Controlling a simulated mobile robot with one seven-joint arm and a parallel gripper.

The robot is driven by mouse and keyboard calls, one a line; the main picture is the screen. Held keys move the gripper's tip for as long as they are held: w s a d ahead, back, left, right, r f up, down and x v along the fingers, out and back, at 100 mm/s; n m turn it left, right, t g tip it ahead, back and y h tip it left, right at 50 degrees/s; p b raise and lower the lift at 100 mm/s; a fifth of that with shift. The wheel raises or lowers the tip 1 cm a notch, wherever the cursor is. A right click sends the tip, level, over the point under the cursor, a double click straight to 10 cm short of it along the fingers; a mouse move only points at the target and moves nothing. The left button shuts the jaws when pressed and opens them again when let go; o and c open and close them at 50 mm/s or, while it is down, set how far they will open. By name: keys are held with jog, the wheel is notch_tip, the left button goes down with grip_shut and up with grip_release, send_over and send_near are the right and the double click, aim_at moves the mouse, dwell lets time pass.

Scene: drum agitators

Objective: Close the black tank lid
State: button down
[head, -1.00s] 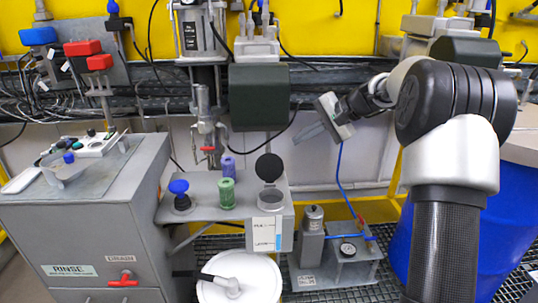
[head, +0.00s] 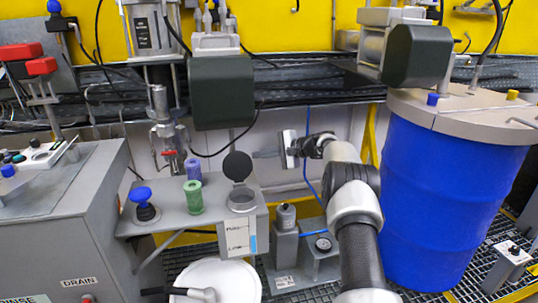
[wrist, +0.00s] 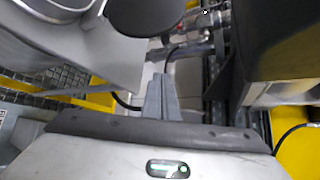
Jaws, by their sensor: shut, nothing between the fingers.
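The black tank lid (head: 237,166) is a round dark disc. It stands open, about upright, at the back of the small grey tank opening (head: 242,200) on the grey bench box. My gripper (head: 258,154) is to the right of the lid and slightly behind it, with its fingers pointing left. The fingers are shut and empty. In the wrist view the shut fingertips (wrist: 161,82) are in the middle, and the dark disc of the lid (wrist: 143,12) is cut off by the top edge. I cannot tell the exact gap between fingertips and lid; they look apart.
A dark green box (head: 221,92) hangs above the lid. A pump unit (head: 318,250) is below right. A large blue drum (head: 445,200) stands at right.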

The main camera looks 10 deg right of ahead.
aim_at(237, 165)
jog(key=x, duration=0.2)
jog(key=shift+w+a+f, duration=0.1)
jog(key=shift+w+a, duration=0.05)
jog(key=shift+a, duration=0.05)
jog(key=shift+s+a+r, duration=0.15)
jog(key=shift+s+r, duration=0.15)
jog(key=shift+s+a+r, duration=0.3)
jog(key=shift+s+r, duration=0.05)
jog(key=shift+s, duration=0.25)
jog(key=shift+s+a+r, duration=0.3)
jog(key=shift+s+a, duration=0.05)
jog(key=shift+s, duration=0.3)
jog(key=shift+d+b, duration=0.1)
jog(key=shift+b, duration=0.45)
jog(key=shift+s, duration=0.1)
